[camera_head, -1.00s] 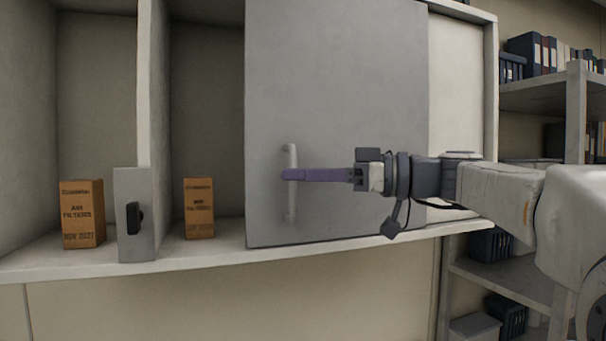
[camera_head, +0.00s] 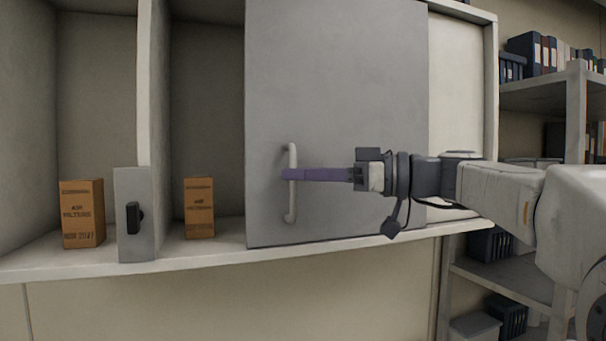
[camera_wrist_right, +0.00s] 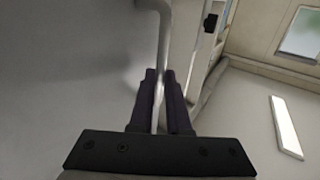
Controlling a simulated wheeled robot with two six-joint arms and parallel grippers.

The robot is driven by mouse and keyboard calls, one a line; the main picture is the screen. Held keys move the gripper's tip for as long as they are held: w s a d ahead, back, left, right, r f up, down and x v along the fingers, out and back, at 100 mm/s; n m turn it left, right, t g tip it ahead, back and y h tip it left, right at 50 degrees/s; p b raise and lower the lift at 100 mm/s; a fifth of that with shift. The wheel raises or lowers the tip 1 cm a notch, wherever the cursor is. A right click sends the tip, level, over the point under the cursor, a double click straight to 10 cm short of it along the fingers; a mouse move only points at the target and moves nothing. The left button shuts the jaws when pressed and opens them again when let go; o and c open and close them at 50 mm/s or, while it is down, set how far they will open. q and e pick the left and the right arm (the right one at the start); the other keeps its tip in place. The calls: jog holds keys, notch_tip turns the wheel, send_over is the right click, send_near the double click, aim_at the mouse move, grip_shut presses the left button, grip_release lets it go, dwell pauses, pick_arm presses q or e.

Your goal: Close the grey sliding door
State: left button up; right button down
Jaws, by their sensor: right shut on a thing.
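The grey sliding door (camera_head: 345,90) covers the right part of the cabinet, and the cabinet to its left is open. A white vertical bar handle (camera_head: 291,210) is near the door's left edge. My right gripper (camera_head: 287,174) reaches in from the right and is shut on the handle at about its middle. In the right wrist view, the two dark fingers (camera_wrist_right: 160,92) stand on either side of the handle bar (camera_wrist_right: 164,40), with the grey door surface (camera_wrist_right: 65,75) to the left. My left gripper is not in view.
Two orange filter boxes (camera_head: 82,213) (camera_head: 199,207) stand on the cabinet floor in the open section. A grey upright plate with a black knob (camera_head: 134,217) stands between them at the divider (camera_head: 152,90). Shelves with binders (camera_head: 545,95) are at the right.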

aim_at(256, 181)
dwell(0.4)
jog(key=a+b, duration=0.1)
jog(key=a, duration=0.1)
jog(key=s+a+b, duration=0.1)
jog(key=a+b, duration=0.1)
jog(key=s+a+b, duration=0.1)
jog(key=a+b, duration=0.1)
jog(key=a, duration=0.1)
jog(key=shift+s+f, duration=0.15)
jog(key=shift+f, duration=0.25)
jog(key=s+a+b, duration=0.2)
jog(key=a, duration=0.4)
jog(key=shift+a+r+b, duration=0.2)
jog(key=shift+r+b, duration=0.1)
jog(key=shift+r, duration=0.1)
